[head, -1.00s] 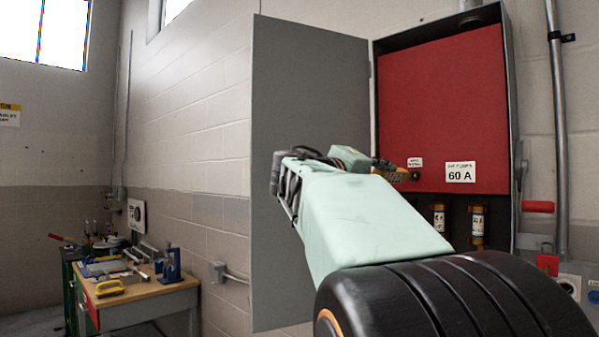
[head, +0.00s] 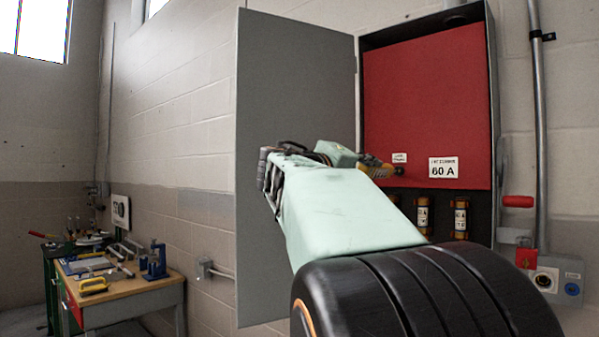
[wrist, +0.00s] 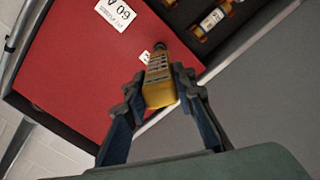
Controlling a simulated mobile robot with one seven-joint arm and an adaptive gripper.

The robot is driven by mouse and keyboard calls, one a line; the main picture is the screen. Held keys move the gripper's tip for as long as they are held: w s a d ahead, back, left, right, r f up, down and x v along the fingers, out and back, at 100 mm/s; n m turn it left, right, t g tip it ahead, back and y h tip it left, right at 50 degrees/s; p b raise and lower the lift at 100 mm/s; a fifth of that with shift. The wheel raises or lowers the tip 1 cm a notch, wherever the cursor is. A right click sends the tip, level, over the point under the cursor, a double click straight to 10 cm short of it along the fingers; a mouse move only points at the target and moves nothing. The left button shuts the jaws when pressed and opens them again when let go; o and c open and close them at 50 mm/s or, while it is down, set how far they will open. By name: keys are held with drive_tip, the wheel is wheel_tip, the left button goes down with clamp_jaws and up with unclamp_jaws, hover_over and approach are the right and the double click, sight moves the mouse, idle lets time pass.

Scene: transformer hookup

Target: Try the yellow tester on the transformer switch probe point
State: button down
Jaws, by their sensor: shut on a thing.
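My gripper (wrist: 160,88) is shut on the yellow tester (wrist: 159,92), which sits between its two fingers in the wrist view. In the head view the tester (head: 376,167) shows as a small yellow body past my arm, its dark tip toward the red panel (head: 420,100) of the transformer switch.
The grey cabinet door (head: 290,130) stands open on the left, close to my arm. Fuses (head: 460,217) sit below the red panel. A red handle (head: 518,201) and conduit (head: 538,120) are at the right. A workbench (head: 130,300) with tools stands far left.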

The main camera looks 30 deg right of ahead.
drive_tip(key=shift+w+d, duration=0.1)
drive_tip(key=shift+d, duration=0.2)
idle(1.4)
drive_tip(key=shift+a+b, duration=0.1)
drive_tip(key=shift+b, duration=0.25)
drive_tip(key=shift+a+f, duration=0.15)
drive_tip(key=shift+a, duration=0.05)
drive_tip(key=shift+b+v, duration=1.95)
drive_tip(key=shift+v, duration=0.85)
drive_tip(key=shift+s+a, duration=0.2)
drive_tip(key=shift+a, duration=0.1)
